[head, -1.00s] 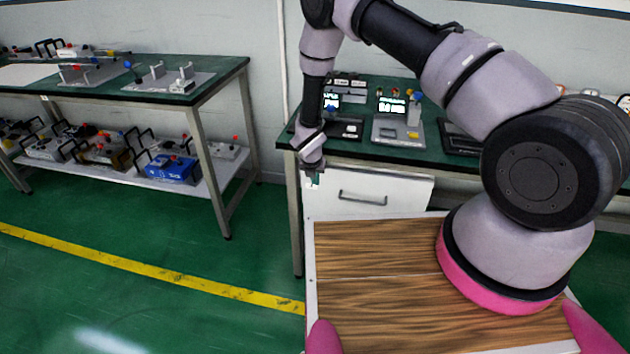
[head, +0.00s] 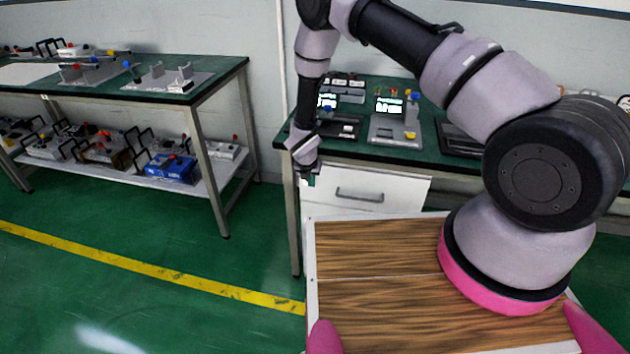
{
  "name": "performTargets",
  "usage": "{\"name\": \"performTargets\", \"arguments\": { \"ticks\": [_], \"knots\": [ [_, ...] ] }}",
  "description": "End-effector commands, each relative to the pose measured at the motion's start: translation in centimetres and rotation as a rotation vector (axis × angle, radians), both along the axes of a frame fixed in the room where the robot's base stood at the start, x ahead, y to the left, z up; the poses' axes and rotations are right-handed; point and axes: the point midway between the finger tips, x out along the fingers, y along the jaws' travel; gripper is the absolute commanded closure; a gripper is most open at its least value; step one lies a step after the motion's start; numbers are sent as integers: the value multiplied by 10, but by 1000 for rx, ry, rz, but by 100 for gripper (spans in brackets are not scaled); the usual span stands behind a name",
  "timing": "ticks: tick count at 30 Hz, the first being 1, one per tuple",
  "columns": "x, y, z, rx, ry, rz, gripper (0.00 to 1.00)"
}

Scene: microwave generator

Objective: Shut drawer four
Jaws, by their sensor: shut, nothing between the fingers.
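A white drawer front (head: 385,188) with a dark bar handle (head: 360,195) sits under the green-topped bench at the middle of the head view. I see no number on it, and whether it is drawer four I cannot tell. Anything below it is hidden by my wood-topped base. My gripper (head: 307,180) points down at the left edge of this drawer front, left of the handle. It is shut and holds nothing. Whether it touches the drawer front I cannot tell.
The green bench (head: 420,157) carries several instruments with lit screens. A second bench (head: 120,80) on the left holds devices on its top and on a lower shelf (head: 120,172). Green floor (head: 140,235) with a yellow line lies open between them and my base.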

Motion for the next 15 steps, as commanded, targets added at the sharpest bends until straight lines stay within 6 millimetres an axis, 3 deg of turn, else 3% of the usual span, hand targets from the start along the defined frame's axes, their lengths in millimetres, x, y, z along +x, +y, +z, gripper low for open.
{"name": "performTargets", "arguments": {
  "ticks": [2,9,15],
  "knots": [
    [-6,8,5,2,0,0,100],
    [-26,13,54,2,3,2,100],
    [-38,15,82,2,4,0,100]
  ]
}}
